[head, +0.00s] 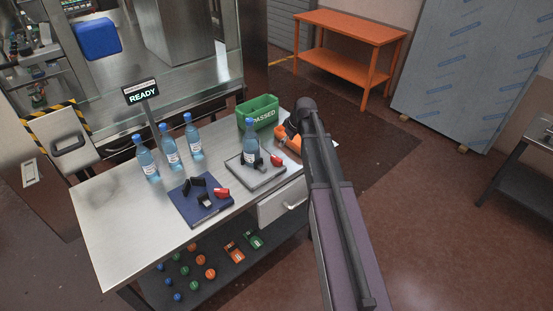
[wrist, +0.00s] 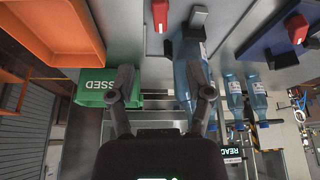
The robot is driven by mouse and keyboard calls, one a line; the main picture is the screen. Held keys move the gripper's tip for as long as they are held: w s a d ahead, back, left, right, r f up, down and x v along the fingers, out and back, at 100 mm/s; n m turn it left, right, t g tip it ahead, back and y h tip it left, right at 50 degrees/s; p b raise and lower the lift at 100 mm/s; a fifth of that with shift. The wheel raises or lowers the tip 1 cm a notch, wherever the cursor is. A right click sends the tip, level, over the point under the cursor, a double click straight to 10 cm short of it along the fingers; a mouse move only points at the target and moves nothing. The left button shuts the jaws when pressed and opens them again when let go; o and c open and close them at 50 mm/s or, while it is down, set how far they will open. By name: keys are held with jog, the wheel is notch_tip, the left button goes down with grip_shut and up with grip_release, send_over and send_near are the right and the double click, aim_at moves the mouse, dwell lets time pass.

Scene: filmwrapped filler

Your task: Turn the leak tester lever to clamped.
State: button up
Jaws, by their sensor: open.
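Two fixtures with red levers stand on the steel bench; I cannot tell by label which is the leak tester. The grey-plate fixture (head: 243,174) holds an upright blue bottle (head: 250,143), with its red lever (head: 277,161) at the right. The blue-plate fixture (head: 188,208) has black blocks, no bottle, and a red lever (head: 221,193). In the wrist view, the picture is upside down; the grey fixture's lever (wrist: 160,15) and the blue fixture's lever (wrist: 297,28) show beyond my gripper (wrist: 165,82). It is open and empty, apart from both levers.
A green PASSED bin (head: 258,112) and an orange tray (head: 292,146) stand at the bench's right end, close to my arm. Several bottles (head: 171,150) stand at the back left by a READY sign (head: 141,93). The bench's front left (head: 118,225) is clear.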

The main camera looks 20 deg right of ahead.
aim_at(277, 158)
jog(key=shift+f, duration=0.1)
jog(key=b+x, duration=1.2)
jog(key=x, duration=0.1)
jog(key=shift+f+b, duration=0.25)
jog(key=shift+b, duration=0.1)
dwell(0.4)
grip_shut()
dwell(0.4)
